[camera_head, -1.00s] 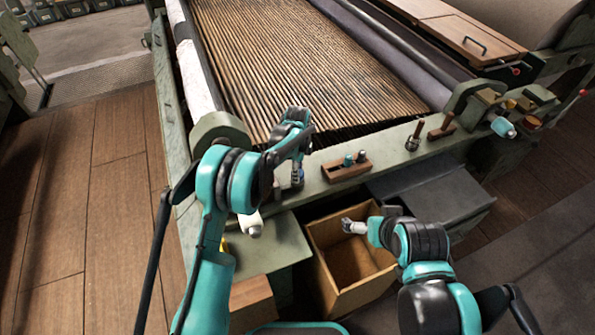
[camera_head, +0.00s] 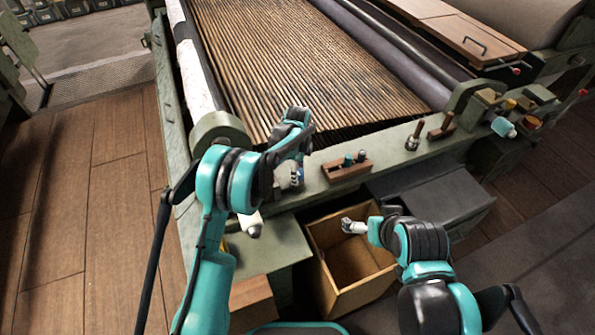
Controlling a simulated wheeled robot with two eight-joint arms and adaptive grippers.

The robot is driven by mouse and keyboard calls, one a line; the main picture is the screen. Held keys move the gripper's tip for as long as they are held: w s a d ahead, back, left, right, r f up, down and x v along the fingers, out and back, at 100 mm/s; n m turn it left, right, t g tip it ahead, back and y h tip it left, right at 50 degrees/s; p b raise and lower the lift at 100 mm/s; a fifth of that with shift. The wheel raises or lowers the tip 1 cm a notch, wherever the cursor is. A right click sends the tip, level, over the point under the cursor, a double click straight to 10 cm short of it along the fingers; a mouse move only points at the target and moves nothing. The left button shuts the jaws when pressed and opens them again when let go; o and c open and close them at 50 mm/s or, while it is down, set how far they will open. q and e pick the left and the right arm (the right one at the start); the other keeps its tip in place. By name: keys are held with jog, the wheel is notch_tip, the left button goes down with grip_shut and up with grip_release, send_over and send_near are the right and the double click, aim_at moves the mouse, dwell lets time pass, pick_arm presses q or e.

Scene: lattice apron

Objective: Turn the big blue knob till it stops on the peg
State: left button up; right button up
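My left gripper (camera_head: 296,183) points down at the green front rail (camera_head: 390,150) of the machine, left of a small wooden block. A small bit of blue (camera_head: 301,173) shows right at its fingers; the arm hides most of this spot, so I cannot tell whether it is a knob or whether the fingers hold it. A light blue knob-like cylinder (camera_head: 502,127) sticks out at the rail's right end, far from both grippers. No peg can be made out clearly. My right gripper (camera_head: 351,226) hangs over the open wooden drawer, apart from the rail; its fingers are too small to read.
The wooden block (camera_head: 347,170) on the rail carries small teal and grey knobs. Two upright wooden-handled pins (camera_head: 416,133) stand further right. The open drawer (camera_head: 372,293) lies below the rail, beside a dark grey box (camera_head: 440,195). The slatted apron (camera_head: 300,65) stretches behind.

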pick_arm(q)
notch_tip(320, 180, up, 12)
dwell(0.5)
dwell(0.3)
jog(key=s+a+r+n+t, duration=0.3)
jog(key=s+a+r+n, duration=0.75)
jog(key=s+r, duration=0.3)
jog(key=s+a+f+n+t, duration=0.2)
jog(key=s+n, duration=0.3)
jog(key=s, duration=0.4)
jog(key=s+a+f+n+t, duration=0.2)
jog(key=s+a+n, duration=0.3)
jog(key=s, duration=0.4)
jog(key=shift+a+f, duration=0.3)
jog(key=shift+f, duration=0.1)
